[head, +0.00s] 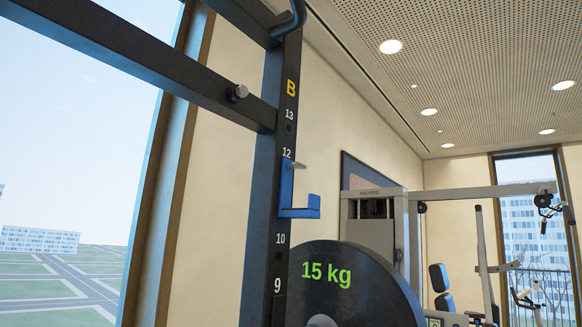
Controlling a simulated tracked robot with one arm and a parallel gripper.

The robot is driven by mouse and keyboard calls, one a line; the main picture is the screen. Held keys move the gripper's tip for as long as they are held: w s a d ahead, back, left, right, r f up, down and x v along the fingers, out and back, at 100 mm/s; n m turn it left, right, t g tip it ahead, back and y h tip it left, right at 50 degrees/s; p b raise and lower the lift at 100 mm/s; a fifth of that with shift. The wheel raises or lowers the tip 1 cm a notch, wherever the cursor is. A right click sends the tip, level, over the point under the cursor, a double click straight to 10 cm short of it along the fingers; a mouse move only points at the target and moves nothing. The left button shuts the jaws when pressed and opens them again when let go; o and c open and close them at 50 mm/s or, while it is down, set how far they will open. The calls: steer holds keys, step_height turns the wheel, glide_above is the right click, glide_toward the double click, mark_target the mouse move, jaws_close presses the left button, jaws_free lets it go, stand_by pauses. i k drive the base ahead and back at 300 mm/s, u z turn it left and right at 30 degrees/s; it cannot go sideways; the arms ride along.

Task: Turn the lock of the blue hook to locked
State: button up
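The blue hook (299,208) is mounted on the dark upright post (272,190), between the numbers 12 and 10. Its back plate lies along the post and its cradle sticks out to the right with a short raised lip. A small grey lever (297,164), which looks like the lock, sticks out to the right at the top of the hook, just below the 12. I cannot tell from its pose whether it is locked. Nothing rests in the cradle. My gripper does not show in this view.
A black plate (345,280) marked 15 kg stands below the hook, close to the post. Dark crossbars (150,60) run from the post to the upper left, one with a round knob (238,92). A grey cable machine (375,235) stands behind at right.

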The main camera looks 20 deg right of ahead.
mark_target(293, 166)
steer(key=i, duration=0.95)
steer(key=z, duration=0.05)
